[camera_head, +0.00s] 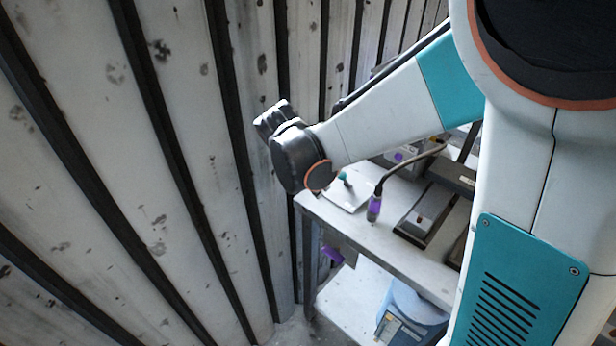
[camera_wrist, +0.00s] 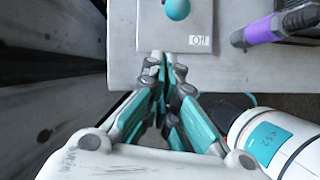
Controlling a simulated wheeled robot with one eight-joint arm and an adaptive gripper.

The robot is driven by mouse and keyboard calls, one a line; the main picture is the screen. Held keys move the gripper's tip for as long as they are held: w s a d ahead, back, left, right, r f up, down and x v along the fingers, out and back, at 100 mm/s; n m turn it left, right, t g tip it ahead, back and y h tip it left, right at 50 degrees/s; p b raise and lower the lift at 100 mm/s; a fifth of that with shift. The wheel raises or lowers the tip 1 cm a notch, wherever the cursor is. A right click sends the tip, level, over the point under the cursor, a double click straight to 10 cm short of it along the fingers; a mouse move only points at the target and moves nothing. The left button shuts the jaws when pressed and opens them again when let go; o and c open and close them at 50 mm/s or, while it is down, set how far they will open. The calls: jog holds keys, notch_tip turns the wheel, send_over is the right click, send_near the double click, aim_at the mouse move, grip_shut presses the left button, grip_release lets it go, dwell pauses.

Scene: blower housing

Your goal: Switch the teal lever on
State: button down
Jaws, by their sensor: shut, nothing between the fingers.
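The teal lever (camera_wrist: 178,9) has a round knob and stands on a pale plate (camera_wrist: 199,18) near the top of the wrist view. A label reading "Off" (camera_wrist: 199,40) is on the plate, just below the knob. In the head view the lever (camera_head: 343,177) shows small at the table's left end, beside my wrist. My gripper (camera_wrist: 165,60) is shut and empty, its fingertips by the plate's lower edge in the wrist view. They appear apart from the knob. The gripper's fingers cannot be made out in the head view.
A purple-bodied tool with a cable (camera_head: 375,208) stands right of the plate on the grey table (camera_head: 400,255). Dark rails (camera_head: 425,215) lie further right. A blue container (camera_head: 410,310) is below. A ribbed wall (camera_head: 190,150) rises close on the left.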

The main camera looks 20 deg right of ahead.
jog(key=shift+w+d+r, duration=0.15)
jog(key=shift+w+d, duration=0.05)
jog(key=shift+d, duration=0.4)
jog(key=shift+w+d+r, duration=0.15)
jog(key=shift+w+d, duration=0.05)
jog(key=shift+d, duration=0.4)
jog(key=shift+d+r, duration=0.1)
jog(key=shift+w+d+r+p, duration=0.15)
jog(key=shift+r+p, duration=0.05)
jog(key=shift+p, duration=0.3)
jog(key=shift+w+d+r+g+y+p, duration=0.2)
jog(key=shift+r+g+y+p, duration=0.15)
jog(key=shift+y, duration=0.25)
jog(key=shift+w+d+r+g+y+p, duration=0.15)
jog(key=shift+d+r+g+y+p, duration=0.15)
jog(key=shift+p, duration=0.1)
jog(key=w+d+r+g+y+p, duration=0.1)
jog(key=w+d+r+y+p, duration=0.1)
jog(key=d, duration=0.3)
jog(key=shift+w+d+p, duration=0.2)
jog(key=shift+w+p, duration=0.1)
jog(key=shift+w, duration=0.5)
